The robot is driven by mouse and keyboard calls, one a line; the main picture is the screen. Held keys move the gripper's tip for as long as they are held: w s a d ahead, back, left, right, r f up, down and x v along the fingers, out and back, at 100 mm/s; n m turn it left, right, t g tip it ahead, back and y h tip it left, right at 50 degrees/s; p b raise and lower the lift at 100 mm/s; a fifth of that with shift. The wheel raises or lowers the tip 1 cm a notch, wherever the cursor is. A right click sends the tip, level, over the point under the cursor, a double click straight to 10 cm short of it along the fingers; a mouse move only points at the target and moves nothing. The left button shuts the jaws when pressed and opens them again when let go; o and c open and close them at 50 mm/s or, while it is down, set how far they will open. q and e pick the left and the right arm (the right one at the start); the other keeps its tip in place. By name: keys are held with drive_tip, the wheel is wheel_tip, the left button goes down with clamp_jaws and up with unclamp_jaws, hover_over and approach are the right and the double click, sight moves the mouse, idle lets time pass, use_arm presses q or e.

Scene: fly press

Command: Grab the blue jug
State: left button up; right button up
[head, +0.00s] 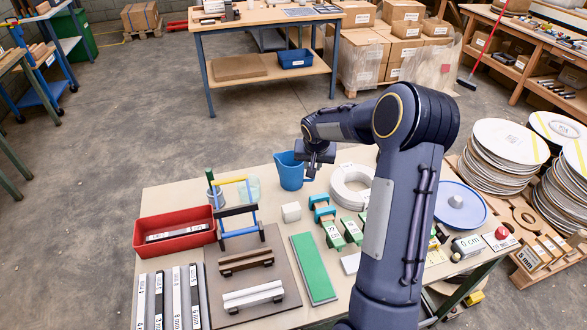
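The blue jug (289,172) stands upright at the back edge of the work table (160,200), near the middle. My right arm reaches over the table from the lower right. Its gripper (309,174) is at the right side of the jug, pointing down, and overlaps the jug's right rim and handle side. The handle is mostly hidden behind the gripper. I cannot tell whether the fingers touch the jug or whether they are open or shut. My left gripper is not in view.
A clear beaker (249,188) and a blue-green frame stand left of the jug. A white ring (350,186) lies to its right, partly behind my arm. A white block (291,212) and teal piece (321,207) sit in front. A red tray (174,230) is at left.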

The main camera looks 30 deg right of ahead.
sight(297, 173)
drive_tip(key=p+x, duration=0.1)
drive_tip(key=x, duration=0.2)
drive_tip(key=d+p+x, duration=0.1)
drive_tip(key=x, duration=0.3)
drive_tip(key=p+x, duration=0.1)
drive_tip(key=x, duration=0.3)
drive_tip(key=shift+w+d+r, duration=0.15)
drive_tip(key=shift+w+d, duration=0.15)
drive_tip(key=shift+d, duration=0.1)
drive_tip(key=shift+c, duration=0.3)
clamp_jaws()
